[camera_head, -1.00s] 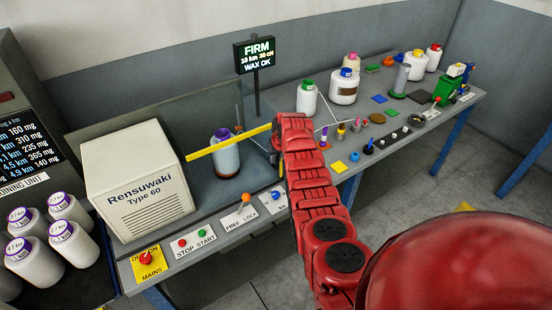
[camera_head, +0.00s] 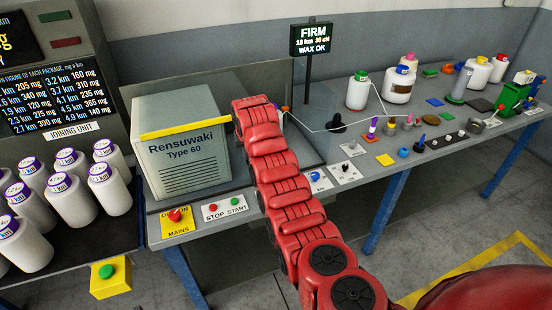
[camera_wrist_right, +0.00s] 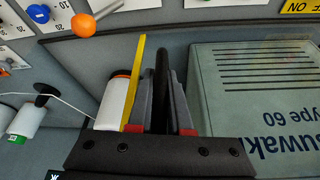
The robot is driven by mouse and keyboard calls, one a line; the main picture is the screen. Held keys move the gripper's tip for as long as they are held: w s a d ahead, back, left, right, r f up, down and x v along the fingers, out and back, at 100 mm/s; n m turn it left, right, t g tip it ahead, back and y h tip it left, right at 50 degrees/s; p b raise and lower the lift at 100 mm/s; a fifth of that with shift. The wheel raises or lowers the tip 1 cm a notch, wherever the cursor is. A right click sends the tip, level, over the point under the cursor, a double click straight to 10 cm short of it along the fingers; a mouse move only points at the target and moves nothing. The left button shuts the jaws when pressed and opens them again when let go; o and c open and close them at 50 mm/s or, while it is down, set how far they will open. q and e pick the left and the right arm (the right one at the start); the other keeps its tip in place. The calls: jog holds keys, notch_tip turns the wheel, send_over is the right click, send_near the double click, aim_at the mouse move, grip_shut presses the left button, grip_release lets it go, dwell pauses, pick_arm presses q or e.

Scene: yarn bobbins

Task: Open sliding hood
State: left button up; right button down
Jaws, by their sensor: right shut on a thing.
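The clear sliding hood has a yellow edge bar (camera_head: 185,127) that now crosses the front of the "Rensuwaki Type 60" box (camera_head: 180,165). The box looks tinted, as if seen through the clear panel. In the right wrist view the yellow bar (camera_wrist_right: 134,85) runs beside my fingers. My right gripper (camera_wrist_right: 163,70) is shut on a dark upright bar, apparently the hood's handle (camera_wrist_right: 162,62). In the head view my red right arm hides the gripper and handle. My left gripper is not in view.
A white bobbin (camera_wrist_right: 114,104) stands close beside the yellow bar. Near the bench front are a lever with an orange ball (camera_wrist_right: 83,25), start and stop buttons (camera_head: 224,208) and a mains switch (camera_head: 176,217). Several white packages (camera_head: 73,200) stand at left; bottles (camera_head: 398,85) stand at right.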

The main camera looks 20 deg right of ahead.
jog(key=a+b, duration=0.1)
jog(key=a, duration=0.5)
jog(key=shift+a+b, duration=0.15)
jog(key=shift+b, duration=0.2)
jog(key=c, duration=0.8)
grip_release()
jog(key=shift+c, duration=0.2)
jog(key=shift+r, duration=0.1)
jog(key=p, duration=0.1)
send_near(228, 146)
notch_tip(228, 146, down, 3)
jog(key=s, duration=0.2)
jog(key=p+v, duration=0.8)
jog(key=p, duration=0.8)
jog(key=shift+s+p, duration=0.3)
jog(key=shift+s, duration=0.05)
